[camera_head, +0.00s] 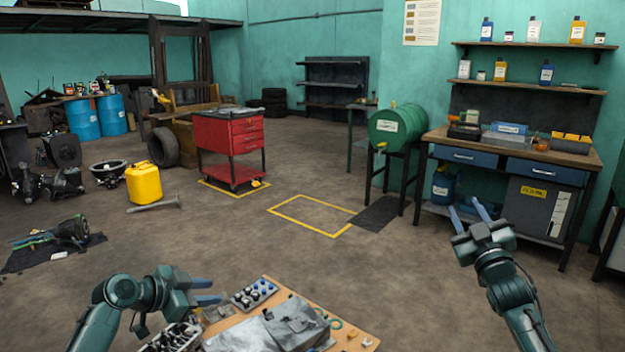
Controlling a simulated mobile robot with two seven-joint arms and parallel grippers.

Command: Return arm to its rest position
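My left gripper (207,291) is at the lower left, its blue fingers pointing right with a gap between them. It is empty and hovers at the left edge of the wooden work surface (362,344). My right gripper (468,212) is at the right, raised over the floor in front of the workbench. Its blue fingers point up and away, spread apart, with nothing between them. Both arms come in from the bottom of the head view.
The wooden surface holds a grey cloth-like bundle (290,325) and a tray of small parts (255,294). A workbench (595,158) with shelves stands at the right. A green drum (396,124), red tool cart (229,146) and yellow canister (144,183) stand farther back. The middle floor is clear.

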